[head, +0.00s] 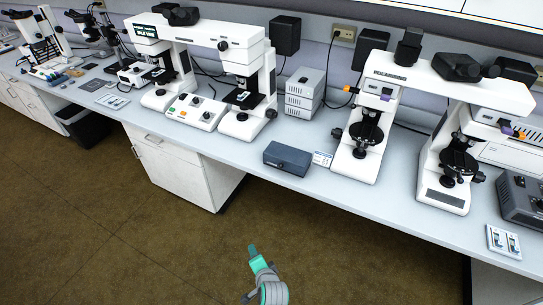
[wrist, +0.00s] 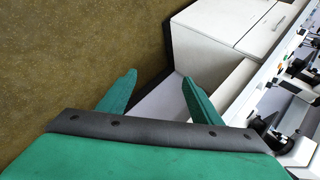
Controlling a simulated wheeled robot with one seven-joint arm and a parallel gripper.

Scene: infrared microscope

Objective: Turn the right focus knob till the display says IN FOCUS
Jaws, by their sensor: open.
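The infrared microscope is a white bridge-shaped instrument (head: 205,34) on the bench, left of the middle in the head view. Its dark display (head: 146,31) at the upper left carries green text too small to read. A small dark focus knob (head: 271,113) sits low on the right side of its right stand; another dark knob (head: 242,117) is on the stand's front. My gripper (head: 252,249) is over the floor in front of the bench, well away from the knobs. In the wrist view my gripper (wrist: 160,95) shows two green fingers spread apart with nothing between them.
A white control box (head: 196,111) stands between the stands. A dark blue box (head: 288,158) lies near the bench's front edge, with a polarising microscope (head: 358,130) to its right. White cabinets (head: 180,170) are under the bench. The brown floor (head: 100,220) is clear.

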